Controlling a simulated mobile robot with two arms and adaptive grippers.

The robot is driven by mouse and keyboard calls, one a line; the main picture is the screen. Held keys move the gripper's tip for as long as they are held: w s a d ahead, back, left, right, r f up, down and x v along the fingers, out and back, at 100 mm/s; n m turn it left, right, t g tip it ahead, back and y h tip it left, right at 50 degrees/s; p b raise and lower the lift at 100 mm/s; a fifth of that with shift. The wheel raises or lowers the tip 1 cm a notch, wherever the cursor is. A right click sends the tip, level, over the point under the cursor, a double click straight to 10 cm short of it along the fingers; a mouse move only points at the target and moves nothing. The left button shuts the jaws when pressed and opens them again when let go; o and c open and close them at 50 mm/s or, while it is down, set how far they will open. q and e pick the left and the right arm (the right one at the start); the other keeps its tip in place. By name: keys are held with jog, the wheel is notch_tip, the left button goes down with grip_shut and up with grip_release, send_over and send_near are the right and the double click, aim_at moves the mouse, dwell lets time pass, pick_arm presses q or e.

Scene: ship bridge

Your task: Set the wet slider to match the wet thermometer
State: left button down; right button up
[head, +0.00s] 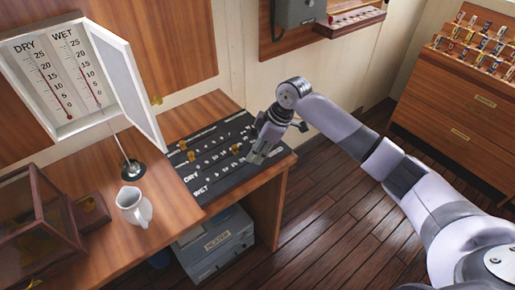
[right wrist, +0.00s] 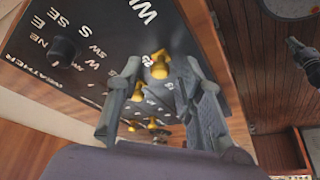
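The wet thermometer (head: 89,83) is the right scale in the white box; its red column is too small to read exactly. The dry thermometer (head: 55,88) is beside it. The black slider panel (head: 220,183) carries rows marked DRY and WET. My right gripper (head: 260,155) is over the panel's right end, along the WET row, and hides part of it. In the right wrist view its fingers (right wrist: 160,80) are apart, with a yellow knob (right wrist: 158,65) showing between their tips. Contact is not clear, nor which slider this knob belongs to. My left gripper is not in view.
Other yellow knobs (head: 235,149) sit on the panel. A white jug (head: 134,206) and a dark wood-framed case (head: 38,225) stand on the desk to the left. Floor right of the desk is clear.

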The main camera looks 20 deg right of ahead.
grip_shut()
dwell(0.6)
